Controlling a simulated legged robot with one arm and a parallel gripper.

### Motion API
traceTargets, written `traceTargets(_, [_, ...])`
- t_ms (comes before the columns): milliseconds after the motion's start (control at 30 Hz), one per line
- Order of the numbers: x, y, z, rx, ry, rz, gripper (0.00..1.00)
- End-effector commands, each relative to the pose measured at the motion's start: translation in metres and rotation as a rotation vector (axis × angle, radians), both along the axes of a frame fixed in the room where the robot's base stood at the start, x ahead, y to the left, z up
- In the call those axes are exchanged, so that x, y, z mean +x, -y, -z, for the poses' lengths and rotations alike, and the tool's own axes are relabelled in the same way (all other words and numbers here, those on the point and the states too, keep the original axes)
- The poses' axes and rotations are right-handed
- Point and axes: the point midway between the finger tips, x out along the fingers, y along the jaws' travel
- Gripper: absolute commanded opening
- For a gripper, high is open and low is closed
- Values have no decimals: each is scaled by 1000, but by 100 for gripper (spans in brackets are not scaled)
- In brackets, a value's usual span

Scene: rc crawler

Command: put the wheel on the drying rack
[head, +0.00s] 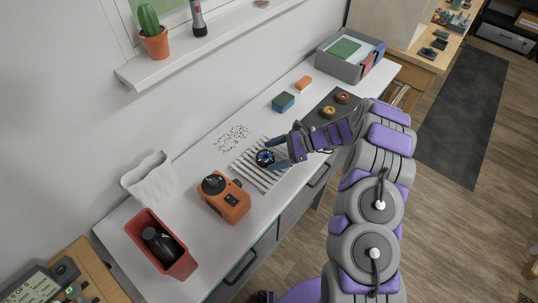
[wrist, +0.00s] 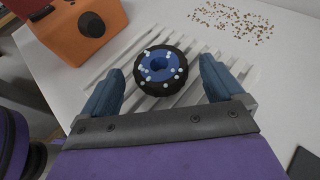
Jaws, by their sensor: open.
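The wheel (wrist: 160,70) has a black tire and a blue hub with several small white specks on it. It lies flat on the white slatted drying rack (wrist: 205,38). In the head view the wheel (head: 265,157) sits near the middle of the rack (head: 262,181). My gripper (wrist: 160,85) is open, with one blue finger on each side of the wheel, and a gap shows between each finger and the tire. In the head view my gripper (head: 273,153) is over the rack from the right.
An orange machine (head: 226,199) stands left of the rack. Brown crumbs (head: 232,138) lie behind it.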

Motion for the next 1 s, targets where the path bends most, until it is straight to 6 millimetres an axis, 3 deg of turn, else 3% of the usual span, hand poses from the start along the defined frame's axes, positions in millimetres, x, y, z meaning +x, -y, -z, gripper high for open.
traceTargets(300, [8, 60, -27, -2, 1, 3, 95])
traceTargets(500, [11, 84, -35, -2, -1, 3, 95])
traceTargets(833, [10, 91, -40, -2, 1, -5, 95])
traceTargets(1000, [0, 78, -69, -19, 56, -67, 95])
